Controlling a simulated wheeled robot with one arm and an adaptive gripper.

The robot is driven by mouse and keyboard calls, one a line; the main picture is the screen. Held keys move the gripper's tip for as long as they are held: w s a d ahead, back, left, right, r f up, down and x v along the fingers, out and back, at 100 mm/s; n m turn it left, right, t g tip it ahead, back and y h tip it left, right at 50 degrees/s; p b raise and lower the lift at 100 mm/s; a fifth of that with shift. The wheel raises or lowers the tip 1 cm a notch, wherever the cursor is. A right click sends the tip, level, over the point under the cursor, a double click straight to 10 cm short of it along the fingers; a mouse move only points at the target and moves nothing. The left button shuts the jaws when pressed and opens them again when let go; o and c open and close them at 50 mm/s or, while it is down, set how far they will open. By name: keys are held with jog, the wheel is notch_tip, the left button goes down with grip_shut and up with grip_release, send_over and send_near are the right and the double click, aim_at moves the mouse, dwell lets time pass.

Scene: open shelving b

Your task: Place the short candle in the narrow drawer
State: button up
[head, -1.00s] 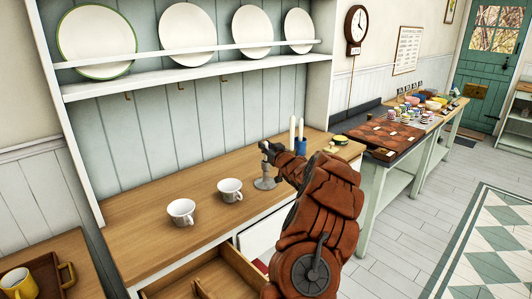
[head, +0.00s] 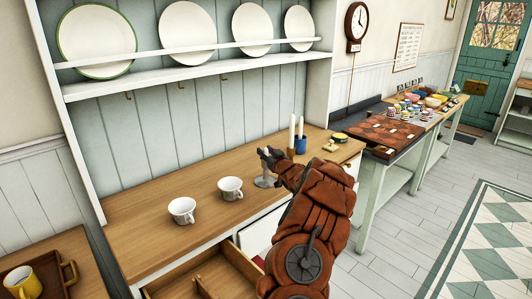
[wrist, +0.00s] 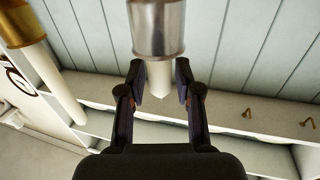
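The short candle (wrist: 159,78) is a cream stub in a grey metal candlestick (wrist: 158,28); the wrist view shows it upside down. In the head view the candlestick (head: 265,181) stands on the wooden counter, its top hidden by my gripper (head: 268,157). In the wrist view my gripper (wrist: 160,80) has a finger on each side of the candle, with small gaps visible. An open wooden drawer (head: 232,262) with a divider juts out below the counter, partly hidden by my arm. I cannot tell whether it is the narrow drawer.
Two tall candles (head: 291,134) stand close behind my gripper, near a blue holder (head: 300,146). Two white cups (head: 182,211) stand left of the candlestick. The counter's left part (head: 135,215) is clear. A plate shelf (head: 185,73) hangs above.

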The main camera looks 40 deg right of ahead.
jog(key=shift+o, duration=0.6)
jog(key=shift+s, duration=0.1)
jog(key=b+v, duration=0.3)
jog(key=v, duration=0.4)
jog(key=shift+s+d+r, duration=0.2)
jog(key=shift+s+d, duration=0.1)
jog(key=shift+s, duration=0.1)
jog(key=shift+a, duration=0.1)
